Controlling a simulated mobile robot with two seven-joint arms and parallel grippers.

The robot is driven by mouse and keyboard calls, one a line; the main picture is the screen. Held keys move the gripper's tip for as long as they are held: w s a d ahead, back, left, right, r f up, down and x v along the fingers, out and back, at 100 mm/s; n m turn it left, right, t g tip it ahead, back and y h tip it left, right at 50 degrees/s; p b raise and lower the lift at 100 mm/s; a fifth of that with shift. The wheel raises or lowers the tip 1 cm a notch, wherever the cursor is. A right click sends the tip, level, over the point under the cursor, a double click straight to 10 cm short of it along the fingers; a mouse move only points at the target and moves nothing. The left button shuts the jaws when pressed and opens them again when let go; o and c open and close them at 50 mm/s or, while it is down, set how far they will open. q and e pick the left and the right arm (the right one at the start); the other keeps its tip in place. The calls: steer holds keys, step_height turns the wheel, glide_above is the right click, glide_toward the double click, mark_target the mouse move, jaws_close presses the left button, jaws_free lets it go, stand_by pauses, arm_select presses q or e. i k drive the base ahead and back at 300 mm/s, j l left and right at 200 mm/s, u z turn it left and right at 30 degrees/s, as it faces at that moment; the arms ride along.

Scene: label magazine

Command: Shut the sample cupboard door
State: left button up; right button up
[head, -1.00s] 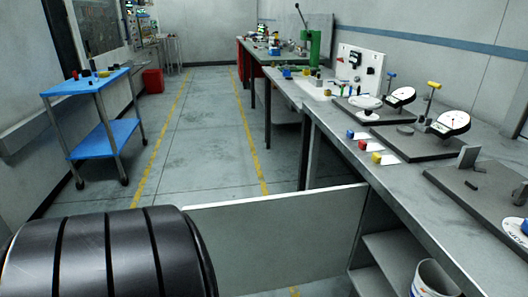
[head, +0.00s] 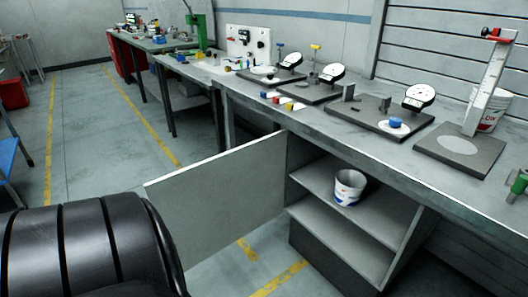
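The sample cupboard (head: 300,240) is under the workbench, right of the middle in the head view. Its grey door (head: 215,205) stands wide open, swung out to the left from the cupboard's left side. Inside, a white cup with blue and red marks (head: 348,188) stands upright on the upper shelf (head: 315,187). The lower shelf looks empty. A black, ribbed rounded part of my own body covers the lower left and hides a little of the door's near lower corner. Neither of my grippers is in view.
The workbench (head: 350,140) runs along the right, bearing dial gauges on dark plates (head: 375,118), small coloured blocks (head: 285,101) and a tall white gauge stand (head: 490,85). A blue trolley (head: 8,155) is cut off at the left edge. The floor (head: 95,140) left of the door is clear.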

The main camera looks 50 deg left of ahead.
mark_target(206, 206)
steer(key=k+j+z, duration=0.15)
steer(key=j, duration=0.3)
steer(key=j+z, duration=0.15)
steer(key=j, duration=0.3)
steer(key=k+j+z, duration=0.15)
steer(key=j, duration=0.25)
steer(key=k+j, duration=0.1)
steer(key=j, duration=0.3)
steer(key=k+j, duration=0.15)
steer(key=j, duration=0.25)
steer(key=k+j, duration=0.1)
steer(key=j, duration=0.25)
steer(key=k+j, duration=0.1)
steer(key=j, duration=0.3)
steer(key=k+j, duration=0.15)
steer(key=j, duration=0.25)
